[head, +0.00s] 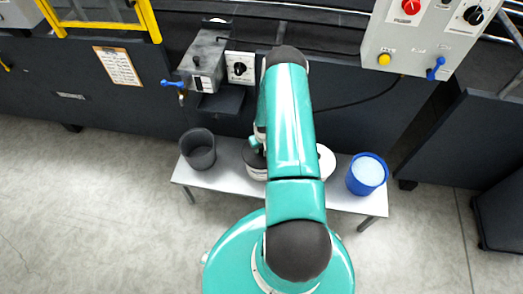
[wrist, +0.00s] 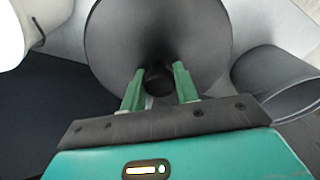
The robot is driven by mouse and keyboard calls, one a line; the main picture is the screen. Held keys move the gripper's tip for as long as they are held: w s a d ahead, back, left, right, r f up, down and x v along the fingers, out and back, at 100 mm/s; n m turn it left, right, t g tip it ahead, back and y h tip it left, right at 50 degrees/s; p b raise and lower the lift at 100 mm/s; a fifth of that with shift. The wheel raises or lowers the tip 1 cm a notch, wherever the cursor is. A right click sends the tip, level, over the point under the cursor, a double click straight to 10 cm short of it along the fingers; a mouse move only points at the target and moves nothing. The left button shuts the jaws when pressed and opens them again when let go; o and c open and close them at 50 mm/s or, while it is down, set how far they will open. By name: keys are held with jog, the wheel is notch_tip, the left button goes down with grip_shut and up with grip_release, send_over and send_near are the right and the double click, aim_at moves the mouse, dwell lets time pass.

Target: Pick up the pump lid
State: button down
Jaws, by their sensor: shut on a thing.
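The pump lid (wrist: 155,28) is a dark grey round disc with a black knob (wrist: 158,80) in the wrist view. My gripper (wrist: 159,74) has its two green fingers on either side of the knob and is shut on it. In the head view my arm covers most of this spot. Only a dark edge of what looks like the lid (head: 252,159) shows left of the arm, above a white round body (head: 257,173) on the bench. I cannot tell whether the lid rests on that body or is apart from it.
A low pale bench (head: 226,179) stands before the dark machine. On it are a dark grey open bin (head: 198,151) at left, a white round thing (head: 327,161) just right of my arm, and a blue bucket (head: 366,175) with pale contents at right. A grey rim (wrist: 275,100) is close to the lid's right.

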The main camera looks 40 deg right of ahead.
notch_tip(320, 180, up, 15)
jog(key=shift+f, duration=0.2)
dwell(0.7)
